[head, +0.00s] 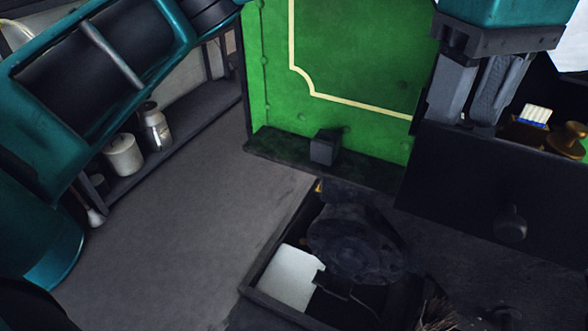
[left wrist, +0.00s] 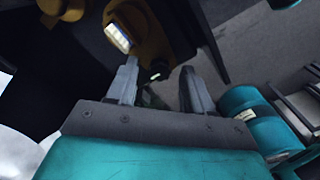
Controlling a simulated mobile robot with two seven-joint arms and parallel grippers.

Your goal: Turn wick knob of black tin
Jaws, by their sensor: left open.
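My left gripper (head: 463,120) hangs at the upper right of the head view, its two grey fingers pointing down above a dark box-like front. In the left wrist view its fingers (left wrist: 159,66) are apart with nothing held between them. A brownish-yellow object (left wrist: 172,30) with a pale lit patch lies just beyond the fingertips there. No black tin or wick knob can be told for sure. A dark round lumpy object (head: 350,245) sits over an open box in the head view; I cannot tell what it is. My right gripper is not in view.
A green panel (head: 345,55) with a cream line stands behind. A brass-coloured knob-like piece (head: 567,138) and a white-and-blue item (head: 535,117) are right of the gripper. A shelf at left holds a white pot (head: 123,155) and jar (head: 154,127). The grey floor (head: 190,220) is clear.

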